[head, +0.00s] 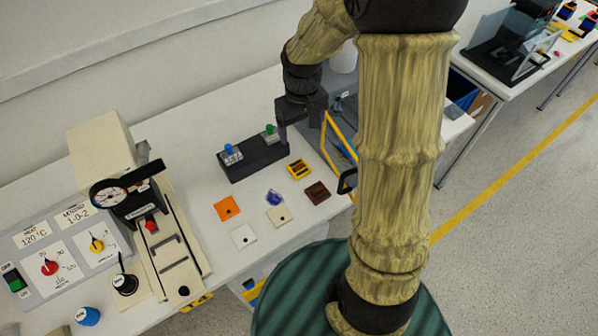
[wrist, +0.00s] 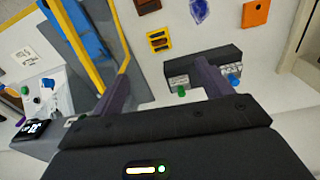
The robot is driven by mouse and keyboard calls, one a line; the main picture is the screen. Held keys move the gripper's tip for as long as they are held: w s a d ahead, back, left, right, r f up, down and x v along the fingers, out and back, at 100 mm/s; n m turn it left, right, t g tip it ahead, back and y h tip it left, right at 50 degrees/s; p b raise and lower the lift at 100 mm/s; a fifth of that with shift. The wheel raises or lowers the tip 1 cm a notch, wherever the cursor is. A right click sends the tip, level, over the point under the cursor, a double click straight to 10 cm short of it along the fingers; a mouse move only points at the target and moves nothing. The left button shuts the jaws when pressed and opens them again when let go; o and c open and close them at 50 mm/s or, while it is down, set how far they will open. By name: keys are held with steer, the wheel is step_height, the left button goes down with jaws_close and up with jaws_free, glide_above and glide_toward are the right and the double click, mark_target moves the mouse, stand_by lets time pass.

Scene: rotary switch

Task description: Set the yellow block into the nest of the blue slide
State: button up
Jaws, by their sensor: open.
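The yellow block (head: 299,169), with dark markings on top, lies on the white table; it also shows in the wrist view (wrist: 160,41). A blue part that looks like the slide (wrist: 79,32) lies inside a yellow frame at the upper left of the wrist view. In the head view it is mostly hidden behind my arm, and I cannot make out its nest. My gripper (wrist: 162,86) is open and empty, its two fingers spread. In the head view it (head: 284,130) is near the dark holder, behind the yellow block and apart from it.
The dark holder (head: 252,163) bears a blue and a green knob. Orange (head: 226,207), blue, white, cream and brown (head: 317,192) pieces lie in front. The yellow frame (head: 338,142) stands to the right. A press-like machine (head: 165,235) and a switch panel are at left.

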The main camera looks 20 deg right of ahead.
steer(key=shift+n+g, duration=0.3)
steer(key=shift+n, duration=0.1)
steer(key=w+f, duration=0.1)
steer(key=w, duration=0.1)
steer(key=w+f, duration=0.1)
steer(key=shift+w+d, duration=0.1)
steer(key=shift+w, duration=0.3)
steer(key=shift+f, duration=0.15)
glide_above(299, 169)
steer(key=w, duration=0.1)
step_height(299, 169, down, 12)
steer(key=shift+w, duration=0.1)
steer(key=shift+f, duration=0.1)
